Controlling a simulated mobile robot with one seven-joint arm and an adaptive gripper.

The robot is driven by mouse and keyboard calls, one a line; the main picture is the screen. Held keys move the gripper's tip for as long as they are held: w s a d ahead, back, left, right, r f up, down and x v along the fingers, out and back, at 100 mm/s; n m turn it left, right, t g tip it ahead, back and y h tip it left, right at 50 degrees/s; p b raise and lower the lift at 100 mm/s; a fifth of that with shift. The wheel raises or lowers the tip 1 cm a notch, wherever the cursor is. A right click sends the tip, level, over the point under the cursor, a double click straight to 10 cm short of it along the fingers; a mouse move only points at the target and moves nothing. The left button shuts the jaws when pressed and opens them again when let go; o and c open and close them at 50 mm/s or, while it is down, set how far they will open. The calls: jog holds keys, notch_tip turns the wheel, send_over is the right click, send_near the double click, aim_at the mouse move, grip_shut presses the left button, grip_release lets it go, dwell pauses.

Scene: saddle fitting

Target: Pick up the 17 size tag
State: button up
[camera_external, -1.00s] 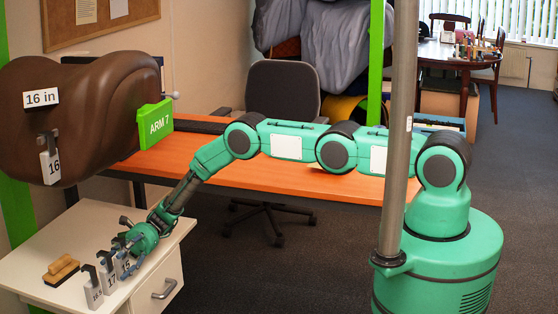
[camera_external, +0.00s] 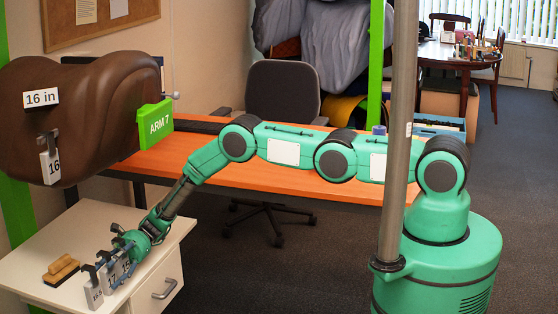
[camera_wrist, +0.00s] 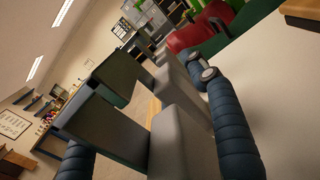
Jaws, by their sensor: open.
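The 17 size tag (camera_external: 113,279) is a grey plate with a dark hook on top. It stands on a white cabinet, in a row between a front tag (camera_external: 94,297) and a back tag (camera_external: 127,265); their numbers are hard to read. My gripper (camera_external: 122,250) is open at the upper back end of this row. It partly covers the back tag. In the wrist view my gripper's (camera_wrist: 140,118) blue fingers lie on either side of grey, hook-topped tags (camera_wrist: 178,140). I cannot tell which of them is the 17 tag, or whether a finger touches one.
A wooden brush (camera_external: 61,270) lies left of the tags on the white cabinet (camera_external: 60,232). A brown saddle form (camera_external: 95,110) with a hanging 16 tag (camera_external: 50,162) is above. An orange desk (camera_external: 290,178) stands behind. The cabinet top left of the brush is clear.

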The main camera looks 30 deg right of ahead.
aim_at(107, 254)
jog(key=c, duration=1.4)
jog(key=shift+o, duration=0.2)
jog(key=shift+r, duration=0.15)
jog(key=shift+r+p, duration=0.3)
jog(key=shift+r, duration=0.5)
notch_tip(107, 254, up, 6)
jog(key=shift+s+d+f+p, duration=0.15)
jog(key=shift+f+p, duration=0.1)
jog(key=shift+p, duration=0.65)
jog(key=s+d+p, duration=0.3)
jog(key=s+d, duration=0.9)
jog(key=shift+s+d+f+p, duration=0.2)
jog(key=shift+p, duration=0.1)
